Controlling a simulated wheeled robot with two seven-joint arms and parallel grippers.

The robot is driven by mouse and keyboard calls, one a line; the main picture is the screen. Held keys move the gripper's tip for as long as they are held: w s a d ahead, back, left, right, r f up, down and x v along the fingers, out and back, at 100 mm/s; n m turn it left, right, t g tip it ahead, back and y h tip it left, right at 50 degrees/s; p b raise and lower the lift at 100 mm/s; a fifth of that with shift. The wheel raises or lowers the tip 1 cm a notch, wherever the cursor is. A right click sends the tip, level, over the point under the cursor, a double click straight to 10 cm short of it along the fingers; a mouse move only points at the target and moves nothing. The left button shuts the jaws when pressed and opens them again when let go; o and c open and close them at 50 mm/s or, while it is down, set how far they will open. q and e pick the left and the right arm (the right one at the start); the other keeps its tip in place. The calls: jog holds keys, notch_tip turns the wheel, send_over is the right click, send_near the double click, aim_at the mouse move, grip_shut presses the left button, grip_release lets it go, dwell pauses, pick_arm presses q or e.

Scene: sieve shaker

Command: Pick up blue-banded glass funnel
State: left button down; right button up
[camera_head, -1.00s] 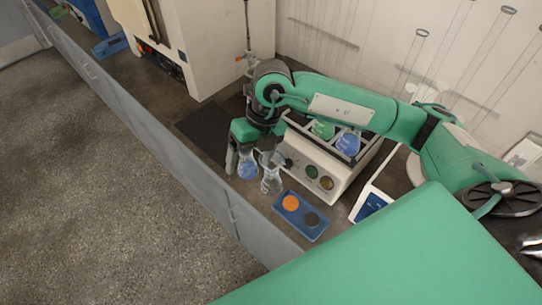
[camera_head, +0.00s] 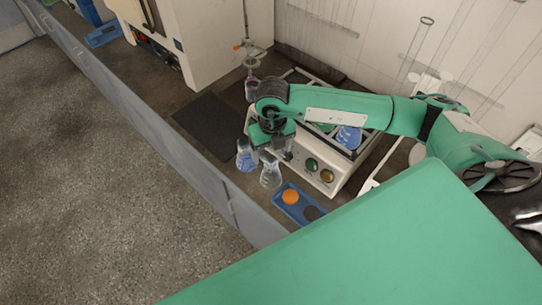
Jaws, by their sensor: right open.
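I cannot make out a blue-banded glass funnel for certain. My right gripper (camera_head: 268,148) is open and points down over the bench, in front of the white shaker (camera_head: 332,181). Just below and beside its fingers stand a flask with blue contents (camera_head: 246,158) and a clear glass vessel (camera_head: 270,175). The gripper partly hides the tops of both, and I cannot tell whether it touches either. No held object shows between the fingers. My left gripper is not in view.
A blue tray (camera_head: 298,205) with an orange and a dark disc lies near the bench edge. A dark mat (camera_head: 210,125) lies left of the gripper. A stand (camera_head: 247,45) rises behind, with a pink-filled flask (camera_head: 251,88).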

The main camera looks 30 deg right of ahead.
aim_at(271, 158)
notch_tip(271, 158, down, 4)
jog(key=shift+w+r+p, duration=0.15)
jog(key=shift+r+p, duration=0.1)
jog(key=shift+p, duration=0.55)
jog(key=shift+f, duration=0.4)
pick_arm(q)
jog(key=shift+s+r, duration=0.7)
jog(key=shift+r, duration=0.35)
pick_arm(e)
jog(key=shift+a, duration=0.1)
jog(key=shift+c, duration=0.2)
jog(key=c, duration=0.9)
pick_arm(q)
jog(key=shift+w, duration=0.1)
pick_arm(e)
jog(key=shift+o, duration=0.2)
jog(key=shift+r, duration=0.1)
